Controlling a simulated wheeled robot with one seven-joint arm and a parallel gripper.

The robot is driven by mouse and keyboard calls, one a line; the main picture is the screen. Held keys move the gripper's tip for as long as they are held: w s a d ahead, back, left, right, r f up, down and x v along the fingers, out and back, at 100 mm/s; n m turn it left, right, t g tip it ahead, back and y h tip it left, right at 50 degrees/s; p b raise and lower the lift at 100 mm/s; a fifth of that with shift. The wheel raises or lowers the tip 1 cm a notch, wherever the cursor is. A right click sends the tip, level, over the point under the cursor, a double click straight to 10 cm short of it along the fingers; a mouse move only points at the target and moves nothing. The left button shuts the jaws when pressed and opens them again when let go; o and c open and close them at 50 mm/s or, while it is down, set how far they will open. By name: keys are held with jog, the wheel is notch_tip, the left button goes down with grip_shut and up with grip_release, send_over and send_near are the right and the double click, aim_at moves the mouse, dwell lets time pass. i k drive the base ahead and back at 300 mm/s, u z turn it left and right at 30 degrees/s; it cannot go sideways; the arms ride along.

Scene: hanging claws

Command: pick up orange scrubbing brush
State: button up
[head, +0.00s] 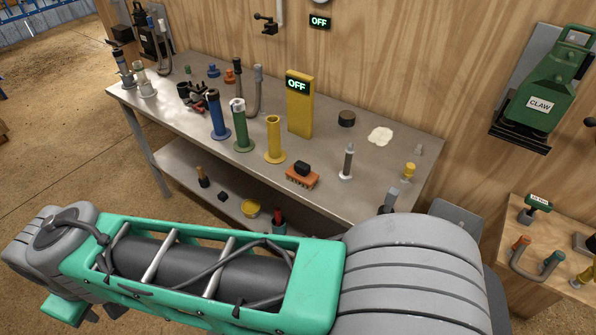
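The orange scrubbing brush (302,178) lies on the front edge area of the grey metal table, right of the yellow cylinder. It has an orange body with a black handle or knob on top. Its whole top and front side show, and nothing covers it. My arm crosses the bottom of the head view in green and grey, in front of the table and nearer to me than the brush. My gripper is not seen in this view.
The metal table (392,160) holds blue, green and yellow (274,140) upright cylinders left of the brush. A yellow post with an OFF display (300,105) stands behind it. A small grey-and-white upright item (347,162) stands to its right. A lower shelf holds several small items.

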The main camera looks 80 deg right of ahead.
aim_at(300, 173)
jog(key=z, duration=0.75)
jog(key=i, duration=0.8)
jog(key=z, duration=1.2)
jog(key=i, duration=0.25)
jog(key=z, duration=0.1)
